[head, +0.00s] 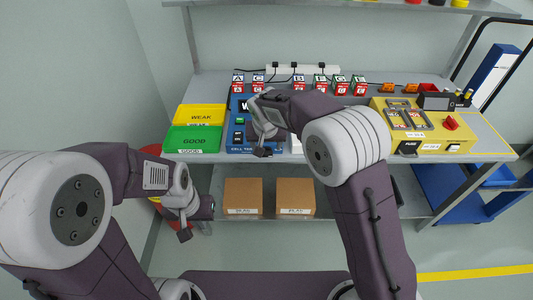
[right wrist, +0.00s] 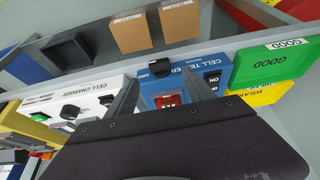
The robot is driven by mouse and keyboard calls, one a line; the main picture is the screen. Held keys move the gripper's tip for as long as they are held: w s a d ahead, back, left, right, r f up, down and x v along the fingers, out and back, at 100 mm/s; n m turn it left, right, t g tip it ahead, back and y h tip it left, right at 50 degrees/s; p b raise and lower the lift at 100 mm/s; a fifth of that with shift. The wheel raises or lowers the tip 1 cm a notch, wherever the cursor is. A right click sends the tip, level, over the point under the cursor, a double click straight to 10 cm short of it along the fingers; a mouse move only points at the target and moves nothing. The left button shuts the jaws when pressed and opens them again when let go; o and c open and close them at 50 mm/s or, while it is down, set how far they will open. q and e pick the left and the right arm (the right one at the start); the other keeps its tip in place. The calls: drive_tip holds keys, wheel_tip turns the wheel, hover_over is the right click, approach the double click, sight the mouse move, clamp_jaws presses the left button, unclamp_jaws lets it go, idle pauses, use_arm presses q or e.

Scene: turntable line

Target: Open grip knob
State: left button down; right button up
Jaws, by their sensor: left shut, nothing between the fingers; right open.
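The blue cell tester (head: 235,146) stands on the bench beneath my right gripper (head: 263,151). In the right wrist view, a black knob (right wrist: 160,68) is on the tester's front edge. A cell with a red label (right wrist: 168,99) sits in the tester. The white cell charger (right wrist: 97,97) beside it has a black knob (right wrist: 70,112). My left gripper (head: 184,234) is shut and empty, in front of the bench.
Green GOOD (head: 190,138) and yellow WEAK (head: 201,115) bins stand left of the tester. A yellow unit with a red knob (head: 451,122) is at the right. Several labelled cells line the back. Two cardboard boxes (head: 243,195) sit on the lower shelf.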

sight(267, 153)
drive_tip(key=x, duration=0.7)
drive_tip(key=shift+w, duration=0.15)
drive_tip(key=shift+f, duration=0.15)
clamp_jaws()
